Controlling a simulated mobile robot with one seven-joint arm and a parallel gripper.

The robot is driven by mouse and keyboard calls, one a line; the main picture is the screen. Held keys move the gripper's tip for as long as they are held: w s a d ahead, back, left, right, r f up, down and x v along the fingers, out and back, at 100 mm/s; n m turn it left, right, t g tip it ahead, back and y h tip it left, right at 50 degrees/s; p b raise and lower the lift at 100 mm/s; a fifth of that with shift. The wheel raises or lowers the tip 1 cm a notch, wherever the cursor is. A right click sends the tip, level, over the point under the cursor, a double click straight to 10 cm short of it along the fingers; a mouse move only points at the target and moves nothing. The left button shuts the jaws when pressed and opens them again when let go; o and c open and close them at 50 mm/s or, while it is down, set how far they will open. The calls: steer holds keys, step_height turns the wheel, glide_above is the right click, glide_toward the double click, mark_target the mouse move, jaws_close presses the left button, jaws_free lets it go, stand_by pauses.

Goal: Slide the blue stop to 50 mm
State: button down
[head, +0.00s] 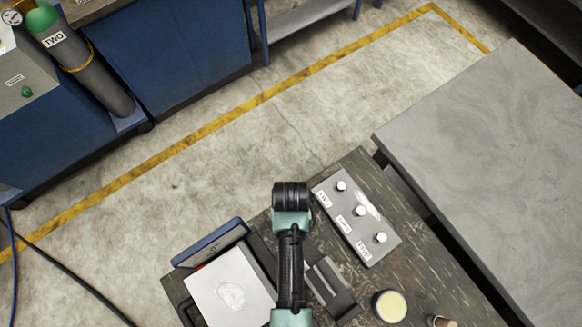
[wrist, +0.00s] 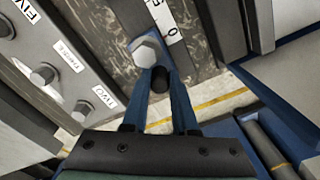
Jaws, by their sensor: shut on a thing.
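In the wrist view, the blue stop (wrist: 139,42) shows as a blue edge around a pale hex-headed bolt, beside a white scale strip (wrist: 163,14) with black marks and a 0. A short dark round peg (wrist: 160,80) stands at the stop's near end. My gripper (wrist: 159,78) has its two blue fingers closed around this peg. The stop's reading on the scale cannot be made out. In the head view, my arm hides the gripper, the stop and most of the scale.
A grey plate (head: 352,222) with several labelled knobs lies to the right of my arm on the dark worn table (head: 385,255). A white-topped block (head: 232,288) and a blue-edged panel (head: 210,243) stand to the left. A cream-topped round pot (head: 391,306) sits near the front.

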steer(key=s+d+p, duration=0.1)
steer(key=s, duration=0.1)
steer(key=s+d+p, duration=0.1)
steer(key=s+d, duration=0.1)
steer(key=shift+s, duration=0.1)
stand_by(0.3)
steer(key=c, duration=0.7)
jaws_free()
steer(key=shift+r, duration=0.1)
step_height(320, 180, up, 13)
steer(key=shift+f, duration=0.1)
